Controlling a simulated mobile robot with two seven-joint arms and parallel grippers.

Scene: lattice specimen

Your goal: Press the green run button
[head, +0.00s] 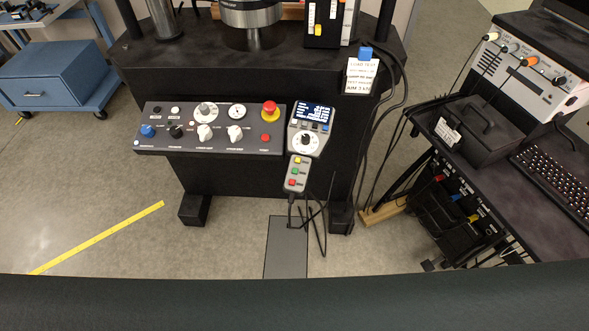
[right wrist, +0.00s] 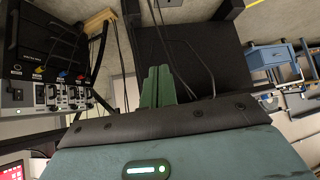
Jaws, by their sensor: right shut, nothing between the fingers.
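The green run button (head: 295,171) is the middle one of three small buttons on a grey hand pendant (head: 290,183) in the head view, with a yellow button above it and a red one below. The pendant hangs at the front of the black testing machine, below a handset with a dial and lit screen (head: 313,113). My right gripper (right wrist: 158,72) shows only in the right wrist view, its green fingers together and empty. The pendant is not recognisable in that view, so the distance between gripper and button cannot be told. My left gripper is not in view.
A control panel (head: 150,141) with knobs and a red emergency stop (head: 269,110) is left of the pendant. Black cables hang to its right. A dark cart (head: 500,180) with a keyboard stands at right, a blue cabinet (head: 50,80) at left. The floor in front is mostly clear.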

